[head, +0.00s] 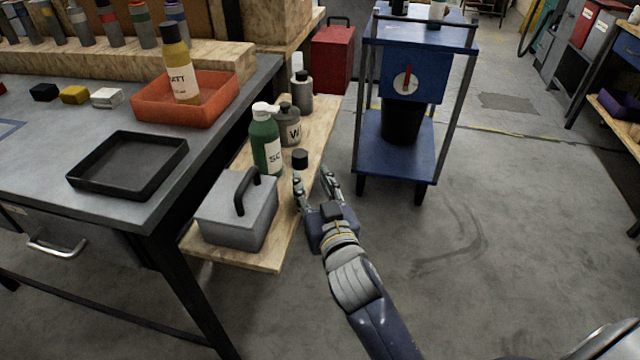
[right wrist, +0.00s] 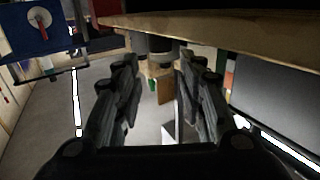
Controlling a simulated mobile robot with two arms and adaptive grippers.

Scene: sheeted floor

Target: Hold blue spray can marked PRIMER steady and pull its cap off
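No can with a readable PRIMER label shows. Several cans stand in a rack at the top left of the head view, including one with a blue band (head: 174,12); their labels are too small to read. My right gripper (head: 314,182) is open and appears empty at the right edge of a low wooden shelf. Its left finger overlaps a small black-topped item (head: 300,160), whose lower part is hidden; I cannot tell whether they touch. In the right wrist view the fingers of this gripper (right wrist: 158,85) stand apart. My left gripper is out of view.
The low shelf (head: 262,258) holds a grey box (head: 215,213), a green bottle (head: 266,143) and grey bottles (head: 288,127). On the bench are a black tray (head: 78,178) and a red tray (head: 145,113) with a yellow bottle (head: 179,65). A blue cart (head: 390,168) stands behind; floor is clear right.

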